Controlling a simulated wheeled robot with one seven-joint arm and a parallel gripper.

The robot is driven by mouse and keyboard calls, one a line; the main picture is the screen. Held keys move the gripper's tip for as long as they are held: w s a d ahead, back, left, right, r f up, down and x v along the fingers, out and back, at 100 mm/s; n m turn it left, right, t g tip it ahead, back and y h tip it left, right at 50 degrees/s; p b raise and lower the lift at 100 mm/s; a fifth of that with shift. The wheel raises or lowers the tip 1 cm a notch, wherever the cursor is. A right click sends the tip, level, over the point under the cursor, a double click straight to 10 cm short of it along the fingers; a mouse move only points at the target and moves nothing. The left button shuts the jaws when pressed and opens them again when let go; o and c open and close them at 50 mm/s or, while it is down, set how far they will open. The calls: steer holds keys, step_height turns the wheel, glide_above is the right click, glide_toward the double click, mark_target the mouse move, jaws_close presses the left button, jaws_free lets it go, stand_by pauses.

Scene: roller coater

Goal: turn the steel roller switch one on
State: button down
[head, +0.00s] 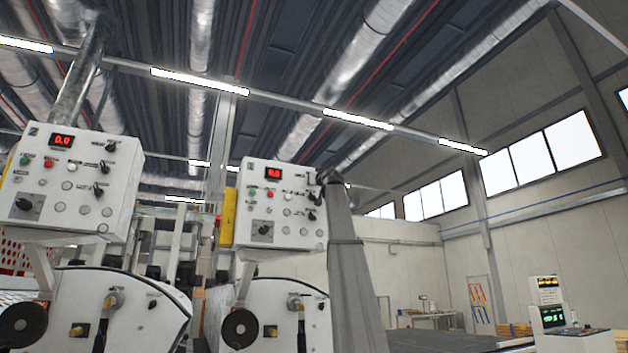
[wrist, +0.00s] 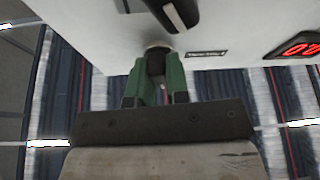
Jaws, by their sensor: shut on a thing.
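My gripper (wrist: 155,66) has green fingers and is shut on a small black switch knob (wrist: 156,62) on a white control panel (wrist: 110,30). A small dark label (wrist: 206,53) sits beside the knob; its text is upside down and too small to read surely. A second black knob with a white line (wrist: 172,12) is close by. In the head view, my gripper (head: 326,178) is at the upper right corner of the right-hand panel (head: 250,205). My arm hides part of that corner, so the held knob's angle is unclear.
The right panel's red display (head: 272,172) is lit. A similar panel (head: 85,215) with a lit display stands to the left. Below are rounded white housings with black handwheels (head: 240,328). A separate console (head: 548,310) stands far right. Space right of my arm looks open.

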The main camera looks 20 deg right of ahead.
steer(key=shift+m+h, duration=0.8)
steer(key=shift+m, duration=0.6)
steer(key=c, duration=1.1)
jaws_free()
steer(key=shift+s+f, duration=0.1)
